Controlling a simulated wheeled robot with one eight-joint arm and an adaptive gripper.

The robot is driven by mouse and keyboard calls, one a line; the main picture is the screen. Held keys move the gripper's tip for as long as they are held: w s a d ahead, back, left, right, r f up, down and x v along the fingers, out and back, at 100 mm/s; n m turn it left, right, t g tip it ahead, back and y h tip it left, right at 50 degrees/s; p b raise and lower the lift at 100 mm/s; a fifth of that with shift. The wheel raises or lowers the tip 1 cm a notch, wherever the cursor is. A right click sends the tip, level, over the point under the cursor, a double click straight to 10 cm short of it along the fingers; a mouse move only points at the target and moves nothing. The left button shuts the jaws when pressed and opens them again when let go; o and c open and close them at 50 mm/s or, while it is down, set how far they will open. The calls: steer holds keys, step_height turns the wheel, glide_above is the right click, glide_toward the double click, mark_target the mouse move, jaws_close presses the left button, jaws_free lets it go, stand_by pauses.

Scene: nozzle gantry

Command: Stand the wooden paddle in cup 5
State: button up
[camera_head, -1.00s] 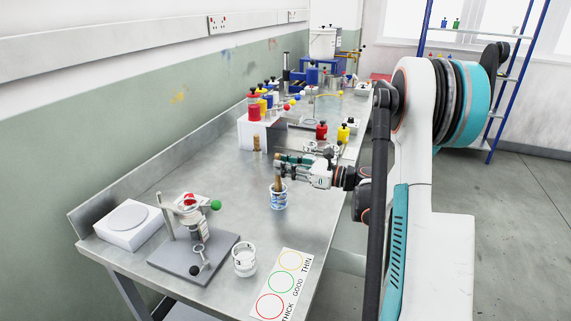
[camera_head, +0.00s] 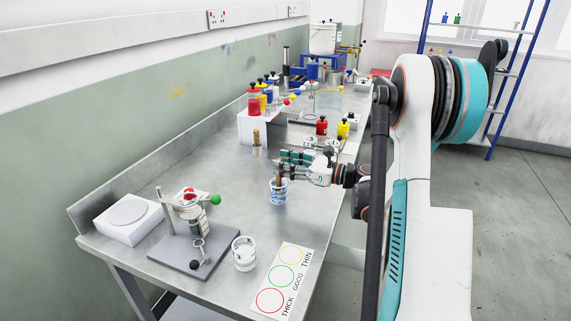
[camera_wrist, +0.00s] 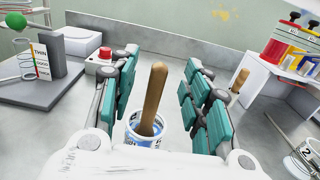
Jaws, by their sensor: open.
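The wooden paddle (camera_wrist: 154,95) stands nearly upright, slightly tilted, in a clear cup (camera_wrist: 133,128) with blue contents. In the head view the paddle (camera_head: 278,183) shows above the rim of that cup (camera_head: 278,195), which stands on the bench. No number is readable on this cup, so I cannot tell whether it is cup 5. My gripper (camera_head: 284,164) is open around the paddle's upper part. In the wrist view its teal finger pads (camera_wrist: 162,75) stand on either side of the handle, with a gap on both sides.
Another wooden stick (camera_head: 256,136) stands in a holder farther back. A viscometer-like stand (camera_head: 190,245), a white box (camera_head: 127,222), a clear cup (camera_head: 244,254) and a THICK/GOOD/THIN card (camera_head: 283,277) occupy the near bench. Colored bottles (camera_head: 254,102) stand farther back.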

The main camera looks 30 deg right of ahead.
steer(key=v, duration=1.2)
steer(key=shift+a, duration=0.1)
stand_by(0.6)
